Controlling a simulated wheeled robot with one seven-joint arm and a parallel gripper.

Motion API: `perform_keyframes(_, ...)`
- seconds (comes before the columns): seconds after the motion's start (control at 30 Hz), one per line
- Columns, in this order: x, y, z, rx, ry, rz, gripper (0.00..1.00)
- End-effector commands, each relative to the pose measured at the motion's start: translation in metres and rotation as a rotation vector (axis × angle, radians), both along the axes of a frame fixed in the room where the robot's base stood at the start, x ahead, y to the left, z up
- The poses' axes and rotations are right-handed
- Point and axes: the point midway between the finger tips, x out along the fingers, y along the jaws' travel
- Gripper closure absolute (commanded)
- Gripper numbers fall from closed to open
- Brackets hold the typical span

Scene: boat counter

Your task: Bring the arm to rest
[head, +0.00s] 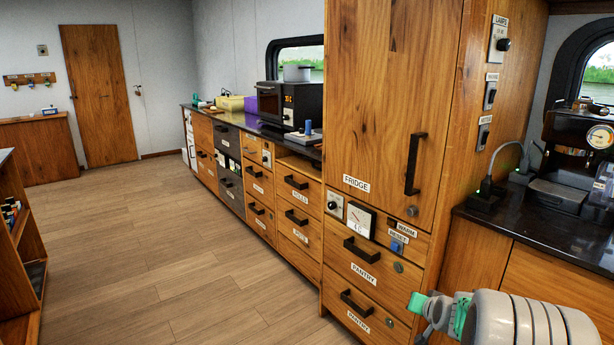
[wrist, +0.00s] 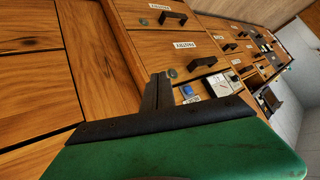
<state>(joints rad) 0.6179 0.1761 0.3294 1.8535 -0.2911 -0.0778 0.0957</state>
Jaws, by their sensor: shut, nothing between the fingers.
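My gripper (wrist: 158,90) shows in the wrist view as a green body with dark fingers together at the centre. It is shut and holds nothing. In the head view my arm is at the lower right, in front of the wooden cabinet fronts below the right counter. A green part of its end points left, towards the pantry drawers (head: 364,276). The fingers cannot be made out there. The wrist view is turned over and shows drawer fronts with labels beyond the fingers. I cannot tell the exact gap to them.
A tall fridge cabinet (head: 391,110) stands beside the right counter (head: 545,232), which bears a coffee machine (head: 582,150). A long drawer row with a microwave (head: 290,104) on top runs back left. The wooden floor (head: 160,240) is clear. Shelves (head: 22,245) stand at the left edge.

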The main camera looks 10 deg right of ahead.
Motion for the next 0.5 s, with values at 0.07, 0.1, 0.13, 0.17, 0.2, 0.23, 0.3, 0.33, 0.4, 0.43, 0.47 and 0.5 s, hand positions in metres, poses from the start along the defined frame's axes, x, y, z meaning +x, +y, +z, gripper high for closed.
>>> perform_keyframes(0.07,-0.012,0.06,0.064,-0.022,0.086,0.102,1.0)
perform_keyframes(0.1,-0.024,0.087,0.084,-0.03,0.136,0.147,1.0)
perform_keyframes(0.13,-0.034,0.108,0.099,-0.036,0.172,0.182,1.0)
perform_keyframes(0.17,-0.046,0.127,0.114,-0.044,0.208,0.215,1.0)
perform_keyframes(0.2,-0.063,0.151,0.133,-0.056,0.257,0.259,1.0)
perform_keyframes(0.23,-0.078,0.169,0.146,-0.064,0.295,0.292,1.0)
perform_keyframes(0.3,-0.118,0.206,0.177,-0.083,0.38,0.364,1.0)
perform_keyframes(0.33,-0.136,0.22,0.188,-0.092,0.416,0.393,1.0)
perform_keyframes(0.4,-0.177,0.245,0.21,-0.11,0.493,0.455,1.0)
perform_keyframes(0.43,-0.193,0.253,0.216,-0.115,0.523,0.476,1.0)
perform_keyframes(0.47,-0.208,0.26,0.222,-0.12,0.548,0.495,1.0)
perform_keyframes(0.5,-0.224,0.266,0.226,-0.126,0.579,0.516,1.0)
